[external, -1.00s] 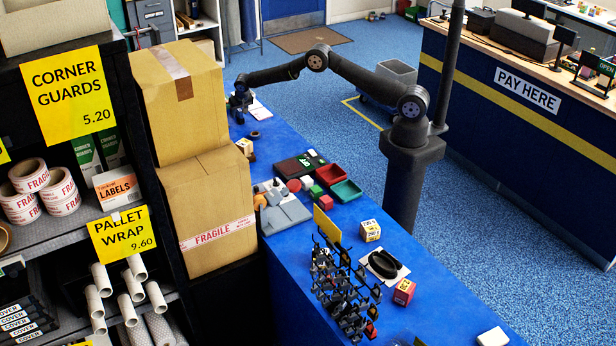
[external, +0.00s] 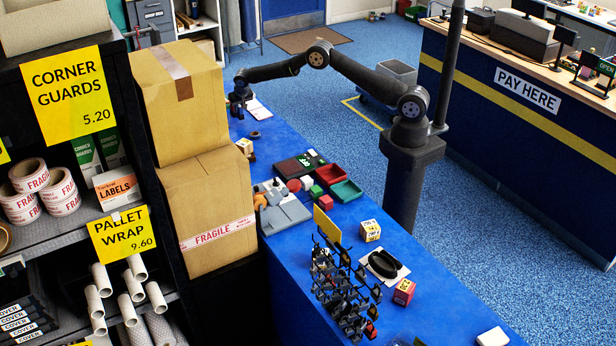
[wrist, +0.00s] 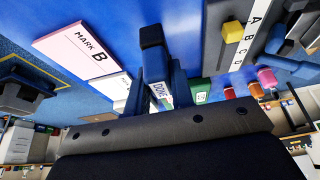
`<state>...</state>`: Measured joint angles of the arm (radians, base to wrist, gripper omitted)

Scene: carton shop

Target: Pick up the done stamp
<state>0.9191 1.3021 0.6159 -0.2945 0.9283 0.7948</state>
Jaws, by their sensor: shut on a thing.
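My gripper (wrist: 157,78) is shut on the done stamp (wrist: 158,94), whose white DONE label shows between the fingers in the wrist view. A dark blue block-like part (wrist: 152,36) at the fingertips appears to belong to the stamp. In the external view my gripper (external: 238,106) is at the far end of the blue bench (external: 283,152), beside a white card. The stamp is too small to make out there, and I cannot tell how far it is above the bench.
A MARK B card (wrist: 82,52) lies left of the stamp in the wrist view. A yellow-topped item (wrist: 232,32) and an A B C D strip (wrist: 243,44) are at right. Stacked cartons (external: 205,195) stand beside the bench; red and green trays (external: 346,190) lie farther along.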

